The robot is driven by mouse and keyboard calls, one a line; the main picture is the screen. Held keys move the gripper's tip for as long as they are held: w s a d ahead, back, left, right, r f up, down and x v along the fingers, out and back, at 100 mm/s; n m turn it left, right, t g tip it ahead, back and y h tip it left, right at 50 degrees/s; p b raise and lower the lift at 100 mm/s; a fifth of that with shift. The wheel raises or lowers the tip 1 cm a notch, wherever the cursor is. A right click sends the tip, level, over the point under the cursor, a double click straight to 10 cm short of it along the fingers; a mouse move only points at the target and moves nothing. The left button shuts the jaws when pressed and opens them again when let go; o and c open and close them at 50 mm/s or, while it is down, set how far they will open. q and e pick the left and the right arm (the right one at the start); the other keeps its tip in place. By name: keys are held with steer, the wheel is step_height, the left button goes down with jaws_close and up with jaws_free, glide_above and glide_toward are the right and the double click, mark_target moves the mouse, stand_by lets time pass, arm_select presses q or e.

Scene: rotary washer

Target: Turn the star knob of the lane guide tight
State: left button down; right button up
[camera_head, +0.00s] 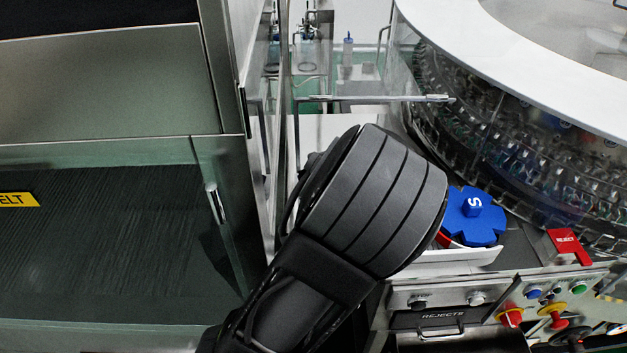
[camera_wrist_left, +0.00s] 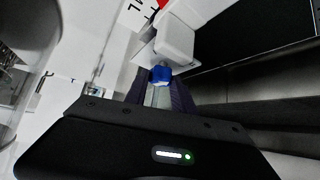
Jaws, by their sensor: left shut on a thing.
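My left arm reaches in from the lower left in the head view, and its thick wrist covers its own fingers there. In the left wrist view my left gripper (camera_wrist_left: 160,86) has its two dark fingers close together on a small blue knob (camera_wrist_left: 160,74), which I take for the star knob. The knob sits at the fingertips, in front of a white block (camera_wrist_left: 175,40). Its star shape and the lane guide cannot be made out. My right gripper is in neither view.
A blue star-shaped piece marked S (camera_head: 473,216) sits right of my wrist. The round washer with its white rim (camera_head: 540,70) fills the upper right. A steel cabinet (camera_head: 110,95) stands left.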

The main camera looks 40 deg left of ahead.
arm_select(q)
steer(key=m+t+h, duration=0.1)
steer(key=m, duration=0.1)
steer(key=shift+s+a+m+t, duration=0.1)
steer(key=shift+s+m+t, duration=0.05)
steer(key=shift+m+t, duration=0.25)
steer(key=shift+s+a+r+m+t+h+p, duration=0.1)
steer(key=shift+m+t+h+p, duration=0.15)
steer(key=shift+m+t+h, duration=0.5)
steer(key=shift+a+m+t+h+p, duration=0.1)
steer(key=shift+m+t+h+p, duration=0.2)
steer(key=shift+m, duration=0.75)
steer(key=c, duration=1.1)
jaws_free()
steer(key=shift+o, duration=0.2)
steer(key=shift+d, duration=0.1)
